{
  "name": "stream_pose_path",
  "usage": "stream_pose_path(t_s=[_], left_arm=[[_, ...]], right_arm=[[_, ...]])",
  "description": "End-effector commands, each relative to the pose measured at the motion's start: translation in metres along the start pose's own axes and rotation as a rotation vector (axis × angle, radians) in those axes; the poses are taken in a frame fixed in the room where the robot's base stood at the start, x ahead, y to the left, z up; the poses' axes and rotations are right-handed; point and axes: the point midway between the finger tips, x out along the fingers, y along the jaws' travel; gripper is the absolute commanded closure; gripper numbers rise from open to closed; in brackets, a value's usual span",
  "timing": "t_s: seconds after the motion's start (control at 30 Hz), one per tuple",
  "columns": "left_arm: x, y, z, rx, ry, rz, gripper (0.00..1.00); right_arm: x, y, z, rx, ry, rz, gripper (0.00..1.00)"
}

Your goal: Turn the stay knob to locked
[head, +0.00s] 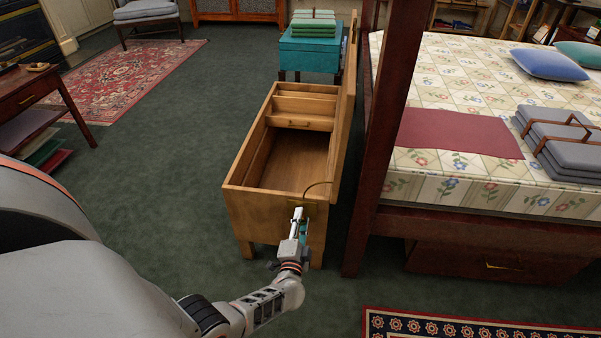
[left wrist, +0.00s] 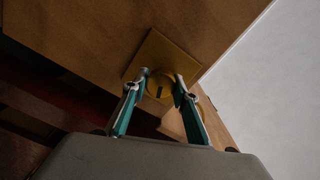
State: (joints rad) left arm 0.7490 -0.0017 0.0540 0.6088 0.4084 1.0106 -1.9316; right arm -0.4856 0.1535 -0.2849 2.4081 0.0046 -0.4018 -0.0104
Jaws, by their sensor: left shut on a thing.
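The stay knob (left wrist: 159,84) is a round brass knob with a dark slot, on a square brass plate (left wrist: 150,53) on the wooden end of the chest, in the left wrist view. My left gripper (left wrist: 160,80) has its two fingers on either side of the knob, shut on it. In the head view my left gripper (head: 299,213) reaches the near end of the open wooden chest (head: 247,202), where it partly covers the brass plate (head: 309,209). The chest's lid (head: 346,110) stands upright on the right side. My right gripper does not show.
A bed with a dark red post (head: 380,170) stands close to the right of the chest. A teal box (head: 311,55) with folded cloths is behind it. A side table (head: 30,92) stands at left. The green carpet left of the chest is clear.

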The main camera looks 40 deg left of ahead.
Motion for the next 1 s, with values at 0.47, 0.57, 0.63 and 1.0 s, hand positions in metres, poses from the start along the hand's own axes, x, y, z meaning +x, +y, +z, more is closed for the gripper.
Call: stream_pose_path(t_s=[0.47, 0.57, 0.63, 1.0], left_arm=[[-0.0008, 0.0031, -0.0003, 0.334, 0.0, 0.003, 0.94], [-0.0005, 0.0029, -0.0002, 0.372, 0.001, 0.002, 0.94], [-0.0004, 0.0028, -0.0002, 0.391, 0.001, 0.002, 0.94], [0.0001, 0.0023, -0.0006, 0.425, 0.002, 0.001, 0.94]], right_arm=[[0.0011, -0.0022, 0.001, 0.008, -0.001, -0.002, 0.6], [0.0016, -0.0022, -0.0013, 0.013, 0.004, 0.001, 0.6], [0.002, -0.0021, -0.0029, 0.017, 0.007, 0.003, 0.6], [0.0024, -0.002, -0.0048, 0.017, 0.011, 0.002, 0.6]])
